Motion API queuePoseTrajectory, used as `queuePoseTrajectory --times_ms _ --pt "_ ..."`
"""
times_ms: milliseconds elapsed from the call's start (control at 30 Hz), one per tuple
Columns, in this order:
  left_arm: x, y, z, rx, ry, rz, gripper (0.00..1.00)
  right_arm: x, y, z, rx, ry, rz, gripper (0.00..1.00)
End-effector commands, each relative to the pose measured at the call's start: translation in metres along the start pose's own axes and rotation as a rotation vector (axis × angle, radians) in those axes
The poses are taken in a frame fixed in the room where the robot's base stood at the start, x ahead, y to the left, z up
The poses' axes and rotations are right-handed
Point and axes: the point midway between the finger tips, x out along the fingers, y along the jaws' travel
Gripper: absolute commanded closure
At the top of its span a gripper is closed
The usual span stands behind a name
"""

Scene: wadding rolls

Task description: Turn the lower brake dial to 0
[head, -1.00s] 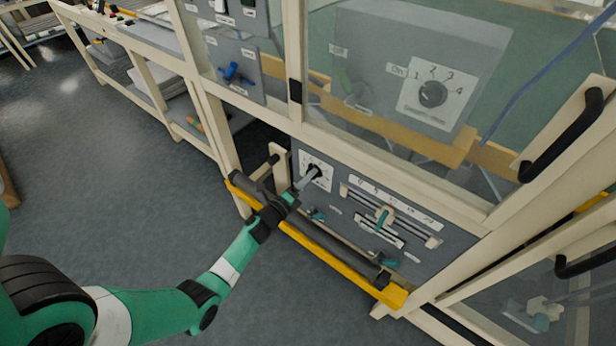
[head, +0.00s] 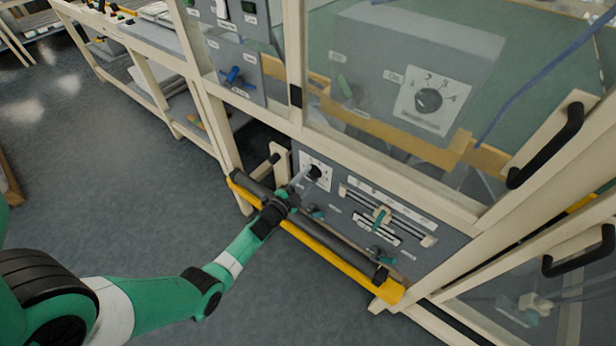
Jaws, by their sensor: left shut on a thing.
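The lower brake dial (head: 315,172) is a black knob on a white scale plate (head: 326,183), set in the lower grey panel. My left gripper (head: 303,178) reaches up to it from the left, its fingers shut on the knob. The fingers hide part of the knob and plate, and the scale marks are too small to read. Another dial (head: 428,100), with a larger black knob and a numbered white plate, sits on the upper grey box behind the clear pane. My right gripper is not in view.
A dark roller with a yellow bar (head: 328,252) runs below my left forearm, close to it. Right of the dial are a slider rail (head: 385,215) and small teal levers (head: 382,257). Cream frame posts and black door handles (head: 546,146) stand at right. Open floor lies left.

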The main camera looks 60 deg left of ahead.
Motion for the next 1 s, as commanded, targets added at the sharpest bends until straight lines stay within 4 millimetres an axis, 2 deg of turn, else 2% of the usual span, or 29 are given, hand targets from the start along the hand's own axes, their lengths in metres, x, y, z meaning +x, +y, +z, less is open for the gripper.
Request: queuePoseTrajectory --times_ms 500,733,1000 --pt "0.000 -0.002 0.000 -0.458 -0.001 0.000 1.00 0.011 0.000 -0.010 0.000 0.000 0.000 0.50" --pt "0.000 -0.002 0.000 -0.588 0.000 0.000 1.00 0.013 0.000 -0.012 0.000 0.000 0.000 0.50" --pt "0.000 -0.001 0.000 -0.656 0.000 0.000 1.00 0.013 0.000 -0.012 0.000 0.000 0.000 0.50"
